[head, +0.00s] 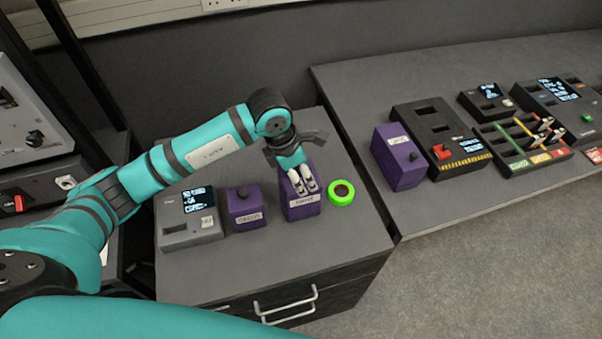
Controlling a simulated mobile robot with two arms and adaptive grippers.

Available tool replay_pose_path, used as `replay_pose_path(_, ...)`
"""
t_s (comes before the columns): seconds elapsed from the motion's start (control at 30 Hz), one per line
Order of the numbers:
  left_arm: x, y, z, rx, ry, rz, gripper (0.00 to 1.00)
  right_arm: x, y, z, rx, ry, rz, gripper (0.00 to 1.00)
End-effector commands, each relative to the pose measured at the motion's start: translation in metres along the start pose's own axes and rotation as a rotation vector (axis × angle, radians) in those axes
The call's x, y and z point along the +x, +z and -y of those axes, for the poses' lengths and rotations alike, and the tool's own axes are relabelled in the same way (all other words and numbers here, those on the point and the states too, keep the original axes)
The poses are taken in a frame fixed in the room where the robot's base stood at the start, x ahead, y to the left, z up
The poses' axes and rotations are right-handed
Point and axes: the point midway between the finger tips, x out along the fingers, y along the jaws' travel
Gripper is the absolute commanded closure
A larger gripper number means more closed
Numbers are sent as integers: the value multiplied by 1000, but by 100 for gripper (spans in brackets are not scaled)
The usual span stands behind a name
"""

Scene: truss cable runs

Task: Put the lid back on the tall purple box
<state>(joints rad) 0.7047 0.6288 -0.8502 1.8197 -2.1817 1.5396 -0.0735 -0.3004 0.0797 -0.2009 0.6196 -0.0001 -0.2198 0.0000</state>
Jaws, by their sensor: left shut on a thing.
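My left gripper (305,186) points down at the middle purple box (303,210), which has a white label on its front and stands on the grey cabinet top. Its fingers are shut at the upper part of this box, apparently on the lid's knob, which they hide. I cannot tell whether the lid is seated or slightly raised. A smaller purple box (245,209) with a dark knob on top stands to the left. My right gripper is not in view.
A bright green tape roll (341,192) lies close to the right of the middle box. A grey device with a screen (188,219) stands at left. Dark modules (440,140) and a tray of tools (522,143) occupy the bench. The cabinet's front strip is clear.

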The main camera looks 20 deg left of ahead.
Motion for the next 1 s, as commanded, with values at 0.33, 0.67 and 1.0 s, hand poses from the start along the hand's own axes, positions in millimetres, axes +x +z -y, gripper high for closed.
replay_pose_path(0.33,0,0,0,0,0,0,73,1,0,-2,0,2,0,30)
replay_pose_path(0.67,1,0,0,0,1,0,73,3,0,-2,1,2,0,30)
replay_pose_path(1.0,1,0,0,0,1,0,73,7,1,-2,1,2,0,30)
